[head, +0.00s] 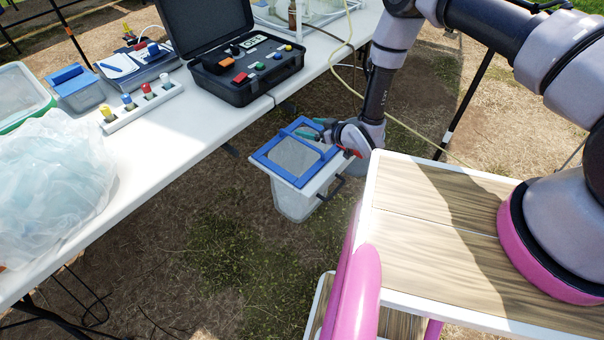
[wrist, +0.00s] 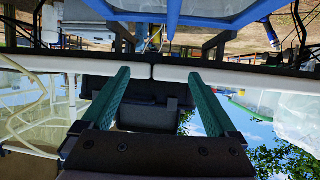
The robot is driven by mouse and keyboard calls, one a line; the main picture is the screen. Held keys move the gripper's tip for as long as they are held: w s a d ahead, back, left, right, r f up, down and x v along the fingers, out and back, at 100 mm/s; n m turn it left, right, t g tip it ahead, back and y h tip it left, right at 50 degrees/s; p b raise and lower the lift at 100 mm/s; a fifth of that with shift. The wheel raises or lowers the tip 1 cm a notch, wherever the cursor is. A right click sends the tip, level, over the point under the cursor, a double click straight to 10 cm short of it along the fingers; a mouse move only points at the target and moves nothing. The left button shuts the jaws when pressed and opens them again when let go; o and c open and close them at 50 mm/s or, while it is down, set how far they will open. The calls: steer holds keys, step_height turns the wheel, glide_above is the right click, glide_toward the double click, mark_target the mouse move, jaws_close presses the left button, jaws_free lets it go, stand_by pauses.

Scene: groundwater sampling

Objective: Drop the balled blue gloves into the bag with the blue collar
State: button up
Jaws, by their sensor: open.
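The bag with the blue collar (head: 293,152) hangs below the front edge of the white table in the head view. Its square blue rim faces up around a pale, translucent body (head: 297,204). My gripper (head: 308,128) is at the collar's far right side, close above it; I cannot tell whether it touches. In the wrist view my gripper (wrist: 157,72) has its two teal fingers spread, with nothing held between them. A blue frame, apparently the collar (wrist: 222,20), crosses the top there. I cannot make out the balled blue gloves in either view.
The white table (head: 195,128) carries an open black case (head: 250,75), a rack of coloured-cap bottles (head: 142,105), a blue-lidded box (head: 75,88) and a large clear plastic bag (head: 55,180). A yellowish hose (head: 338,60) hangs near my arm. Grass lies below.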

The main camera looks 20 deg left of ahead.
steer(key=v, duration=0.9)
